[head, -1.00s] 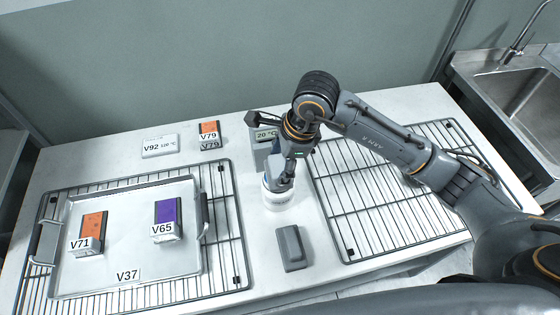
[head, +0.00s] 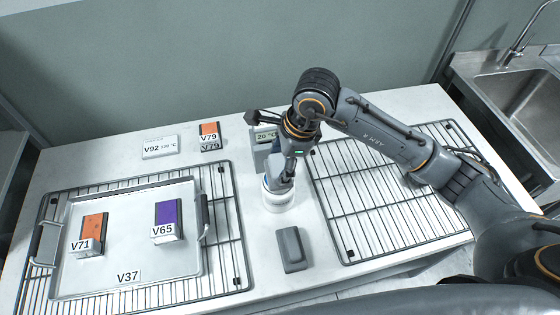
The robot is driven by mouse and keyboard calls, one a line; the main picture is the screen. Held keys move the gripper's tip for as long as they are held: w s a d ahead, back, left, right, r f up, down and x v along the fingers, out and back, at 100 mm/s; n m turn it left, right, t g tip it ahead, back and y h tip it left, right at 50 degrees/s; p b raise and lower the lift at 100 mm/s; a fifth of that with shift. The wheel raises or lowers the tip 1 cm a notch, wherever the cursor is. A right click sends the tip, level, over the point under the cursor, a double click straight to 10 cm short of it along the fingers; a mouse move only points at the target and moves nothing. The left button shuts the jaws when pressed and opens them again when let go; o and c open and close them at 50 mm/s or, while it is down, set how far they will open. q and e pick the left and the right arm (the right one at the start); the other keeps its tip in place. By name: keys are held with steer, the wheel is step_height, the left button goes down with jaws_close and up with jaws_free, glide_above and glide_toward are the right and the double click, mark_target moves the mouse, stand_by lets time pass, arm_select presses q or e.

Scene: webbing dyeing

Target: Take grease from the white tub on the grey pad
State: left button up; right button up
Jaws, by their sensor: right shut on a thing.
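The white tub (head: 279,202) stands on the table between the two wire racks. My right gripper (head: 279,180) points down at the tub's mouth, with its fingertips at or just inside the rim. It is shut on a small blue-grey thing, mostly hidden by the fingers, so I cannot tell its full shape. A grey pad (head: 262,151) with a "20 °C" display shows behind the gripper. The arm covers part of it, and I cannot tell how far it reaches under the tub. The grease inside the tub is hidden. My left gripper is not in view.
A dark grey block (head: 291,248) lies in front of the tub. At left, tray V37 (head: 128,277) on a wire rack (head: 231,222) holds blocks V71 (head: 92,232) and V65 (head: 167,219). V92 (head: 160,147) and V79 (head: 209,137) stand behind. The right wire rack (head: 365,215) is empty.

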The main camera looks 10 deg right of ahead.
mark_target(281, 165)
steer(key=shift+r+p, duration=1.15)
steer(key=shift+r, duration=1.85)
